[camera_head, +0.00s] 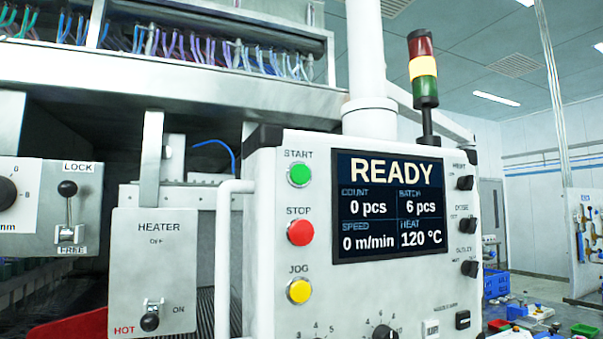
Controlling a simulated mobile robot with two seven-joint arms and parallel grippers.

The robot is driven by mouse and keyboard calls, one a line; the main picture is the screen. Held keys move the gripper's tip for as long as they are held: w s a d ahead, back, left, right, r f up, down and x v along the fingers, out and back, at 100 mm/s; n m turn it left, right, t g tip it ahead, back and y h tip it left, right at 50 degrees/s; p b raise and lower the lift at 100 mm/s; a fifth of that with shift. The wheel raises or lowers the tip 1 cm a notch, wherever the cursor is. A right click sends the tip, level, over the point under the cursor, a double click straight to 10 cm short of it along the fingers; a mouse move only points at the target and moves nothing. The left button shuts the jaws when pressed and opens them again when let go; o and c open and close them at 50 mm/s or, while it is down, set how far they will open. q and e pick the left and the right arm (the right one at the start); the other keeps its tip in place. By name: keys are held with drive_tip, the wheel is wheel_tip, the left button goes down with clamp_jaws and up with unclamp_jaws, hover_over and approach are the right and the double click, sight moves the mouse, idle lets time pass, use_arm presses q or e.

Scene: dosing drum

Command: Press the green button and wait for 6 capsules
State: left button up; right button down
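The green START button (299,174) sits at the upper left of the white control panel (350,290). Beside it a dark display (390,208) reads READY, count 0 pcs, batch 6 pcs, speed 0 m/min, heat 120 °C. Below the green button are a red STOP button (300,232) and a yellow JOG button (299,291). No capsules can be made out. Neither of my grippers shows in the head view.
A heater box (153,270) with a switch and a LOCK/FREE lever (68,210) stand to the left. A white bent pipe (222,255) runs along the panel's left edge. A signal tower (423,80) rises above. Blue crates (496,283) lie at the right.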

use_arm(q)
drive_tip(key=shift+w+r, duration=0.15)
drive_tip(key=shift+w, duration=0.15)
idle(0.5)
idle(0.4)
